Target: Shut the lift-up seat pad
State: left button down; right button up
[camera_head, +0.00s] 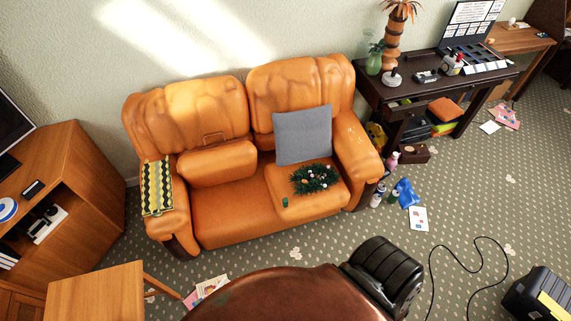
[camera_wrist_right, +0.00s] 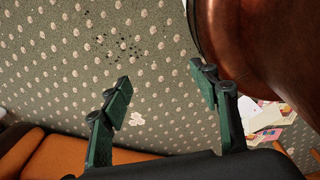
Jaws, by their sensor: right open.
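The orange leather sofa (camera_head: 235,215) stands against the wall. The right seat pad (camera_head: 300,205) lies flat. In the right wrist view my right gripper (camera_wrist_right: 168,95) is open and empty above the carpet, with part of the orange sofa (camera_wrist_right: 60,155) at the lower left. Neither gripper shows in the head view.
A grey cushion (camera_head: 302,135) and a green wreath (camera_head: 314,179) rest on the sofa's right side. A patterned cloth (camera_head: 158,187) hangs over the left armrest. A rounded brown surface (camera_head: 270,295) stands in front of the sofa. Papers (camera_head: 205,290) lie on the carpet.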

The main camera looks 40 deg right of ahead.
aim_at(238, 161)
jog(key=z, duration=1.55)
jog(key=i, duration=0.4)
jog(key=z, duration=0.9)
jog(key=i, duration=1.3)
jog(key=u, duration=1)
jog(key=i, duration=0.35)
jog(key=u, duration=0.35)
